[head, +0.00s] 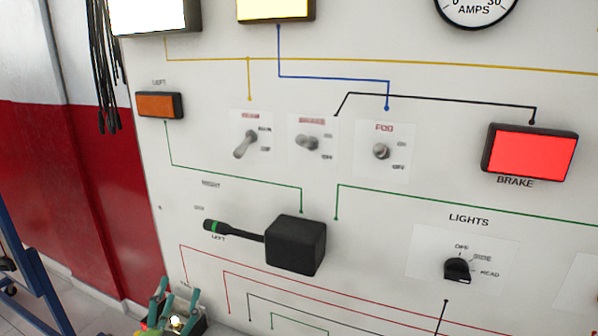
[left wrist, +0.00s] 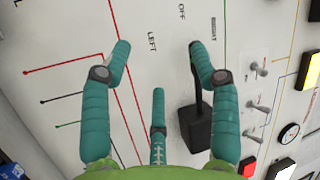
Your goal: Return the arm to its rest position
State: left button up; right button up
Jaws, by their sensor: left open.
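My left gripper (head: 178,300) is low at the bottom left of the head view, in front of the panel and below the turn lever. In the left wrist view its teal fingers (left wrist: 158,62) are spread apart and hold nothing. The black turn lever (head: 235,230) with a green band juts left from its black box (head: 296,245), by the LEFT label. In the left wrist view the lever's box (left wrist: 196,127) is beside the right finger, which covers part of the lever; whether they touch is unclear. My right gripper is not in view.
The upright white panel (head: 380,205) carries three toggle switches (head: 307,143) and a lights knob (head: 458,269). The brake lamp (head: 530,153) is bright red and the left lamp (head: 160,105) is orange. Black cables (head: 106,70) hang at left. A blue frame (head: 33,275) stands lower left.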

pick_arm(q)
jog(key=s+f+n+g+y, duration=0.2)
jog(key=s+f+n+g, duration=0.8)
jog(key=f, duration=0.5)
jog(key=s+d+f+g+h, duration=0.2)
jog(key=s+d+f+g, duration=0.15)
jog(key=s, duration=0.55)
jog(key=s+d+f+g+h, duration=0.1)
jog(key=s+d+f+g, duration=0.25)
jog(key=s, duration=0.55)
notch_tip(320, 180, down, 22)
jog(key=s+g, duration=0.2)
jog(key=s+a+f+g, duration=0.1)
jog(key=s+a+f, duration=0.2)
jog(key=s+f, duration=1.2)
jog(key=shift+s+a+f, duration=0.15)
jog(key=shift+s+f, duration=0.1)
jog(key=shift+s, duration=0.2)
